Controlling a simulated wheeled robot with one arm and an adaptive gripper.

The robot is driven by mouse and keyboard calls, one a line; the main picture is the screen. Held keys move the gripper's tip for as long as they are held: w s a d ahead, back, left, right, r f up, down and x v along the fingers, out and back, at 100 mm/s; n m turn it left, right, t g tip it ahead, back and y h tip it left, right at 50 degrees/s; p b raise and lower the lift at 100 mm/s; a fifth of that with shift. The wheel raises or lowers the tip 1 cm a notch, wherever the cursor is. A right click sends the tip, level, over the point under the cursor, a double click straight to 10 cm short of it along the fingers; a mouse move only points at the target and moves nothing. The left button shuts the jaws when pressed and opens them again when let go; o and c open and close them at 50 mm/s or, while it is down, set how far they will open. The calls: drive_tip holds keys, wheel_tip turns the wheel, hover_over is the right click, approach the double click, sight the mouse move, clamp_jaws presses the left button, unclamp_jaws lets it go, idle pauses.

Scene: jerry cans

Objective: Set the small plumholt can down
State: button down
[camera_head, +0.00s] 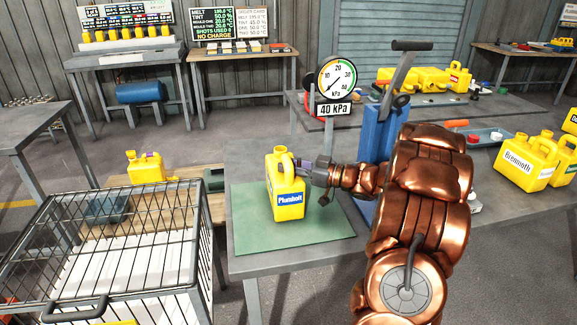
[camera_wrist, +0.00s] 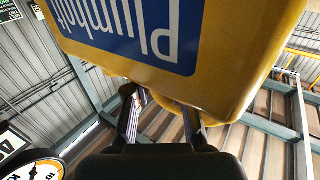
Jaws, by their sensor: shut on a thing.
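The small yellow Plumholt can (camera_head: 287,199), with a blue label, is upright over the green mat (camera_head: 260,239) on the near table in the head view. My gripper (camera_head: 300,165) reaches in from the right and is shut on the can near its handle. In the wrist view the can (camera_wrist: 230,40) fills the top, its label upside down, and the fingers of my gripper (camera_wrist: 160,103) run up to it. The fingertips are partly hidden behind the can. I cannot tell whether the can's base touches the mat or hangs just above it.
A dial gauge (camera_head: 337,78) with a 40 kPa sign stands behind the mat, beside a blue press-like stand (camera_head: 372,136). A wire cart (camera_head: 190,255) is at left. The mat's front is clear.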

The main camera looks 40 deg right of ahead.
drive_tip(key=shift+f, duration=0.15)
drive_tip(key=c, duration=1)
unclamp_jaws()
drive_tip(key=shift+s+d, duration=0.15)
drive_tip(key=b+v, duration=0.1)
drive_tip(key=v, duration=1)
drive_tip(key=shift+s, duration=0.3)
drive_tip(key=shift+d, duration=0.15)
